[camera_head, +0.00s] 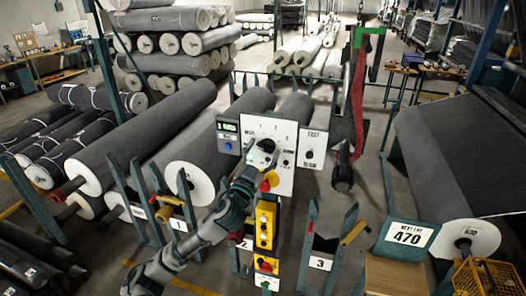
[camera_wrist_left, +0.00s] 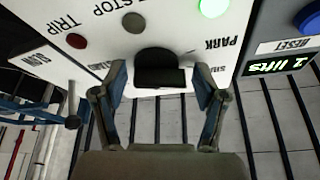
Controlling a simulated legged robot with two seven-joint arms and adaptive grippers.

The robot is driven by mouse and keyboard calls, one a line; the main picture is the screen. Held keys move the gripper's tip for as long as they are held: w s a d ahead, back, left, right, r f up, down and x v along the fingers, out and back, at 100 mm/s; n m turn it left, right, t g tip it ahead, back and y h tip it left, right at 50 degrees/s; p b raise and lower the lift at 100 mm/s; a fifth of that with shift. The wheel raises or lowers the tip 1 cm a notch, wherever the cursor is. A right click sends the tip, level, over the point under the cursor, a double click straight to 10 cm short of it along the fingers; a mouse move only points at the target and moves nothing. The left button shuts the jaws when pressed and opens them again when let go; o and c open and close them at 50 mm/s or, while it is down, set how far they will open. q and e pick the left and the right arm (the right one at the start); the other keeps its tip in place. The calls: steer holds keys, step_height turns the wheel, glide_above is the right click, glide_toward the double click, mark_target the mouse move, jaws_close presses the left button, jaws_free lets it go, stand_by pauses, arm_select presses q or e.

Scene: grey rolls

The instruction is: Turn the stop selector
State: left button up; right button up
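The stop selector is a black knob (camera_wrist_left: 160,70) on a white panel (camera_head: 286,181), seen close up in the left wrist view. Labels STOP, TRIP, PARK and SLOW are printed around it. A green lamp (camera_wrist_left: 213,7) glows near PARK, and a red one (camera_wrist_left: 76,41) sits by TRIP. My left gripper (camera_wrist_left: 158,82) is open, with one finger on each side of the knob; I cannot tell whether they touch it. In the head view my left gripper (camera_head: 264,158) is at the panel and hides much of the knob. My right gripper is not in view.
A second knob (camera_head: 308,154) is on the panel's right part. A yellow button box (camera_head: 265,225) is below. Large grey rolls (camera_head: 140,130) lie on the left; another roll (camera_head: 440,150) is on the right.

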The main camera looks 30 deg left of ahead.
arm_select(q)
steer(key=c, duration=0.8)
steer(key=shift+o, duration=0.2)
steer(key=shift+r+m+h+p, duration=0.2)
steer(key=shift+m+h+p, duration=0.3)
steer(key=shift+m, duration=0.4)
steer(key=shift+m+h+p, duration=0.3)
steer(key=shift+m+p, duration=0.1)
steer(key=shift+m, duration=0.2)
steer(key=o, duration=1.1)
steer(key=shift+f, duration=0.1)
steer(key=shift+o, duration=0.2)
steer(key=shift+s+f, duration=0.15)
steer(key=shift+s, duration=0.1)
steer(key=v, duration=1.1)
steer(key=shift+s, duration=0.25)
